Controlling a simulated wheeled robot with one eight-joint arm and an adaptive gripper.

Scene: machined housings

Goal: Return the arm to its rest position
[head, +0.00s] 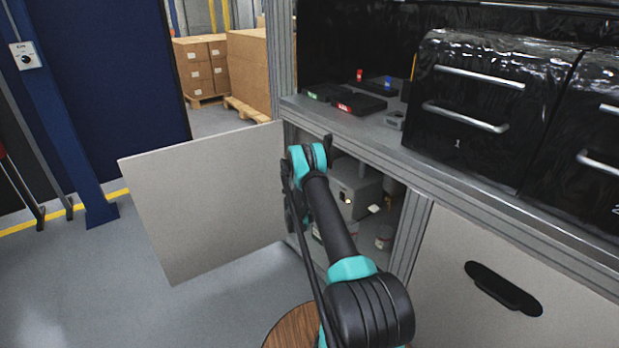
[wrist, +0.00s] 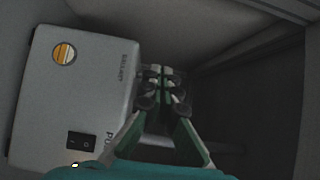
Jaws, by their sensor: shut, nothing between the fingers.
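My arm reaches up and forward in the head view, with its teal and black joint in front of the open lower cabinet (head: 400,200). My gripper (wrist: 163,78) shows in the wrist view with its green-sided fingers closed together and nothing between them. It is just right of a grey box (wrist: 80,85) with an orange round light or button, a black switch and partly hidden lettering. The same grey box (head: 352,185) stands inside the cabinet in the head view. My fingertips cannot be made out in the head view, and whether the gripper touches the box is unclear.
The cabinet's door panel (head: 215,195) stands open on the left. The worktop (head: 365,122) above holds dark trays and small parts. Black drawers (head: 480,100) with metal handles are at the right. Jars (head: 385,236) stand low in the cabinet. Open floor (head: 90,285) lies at left.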

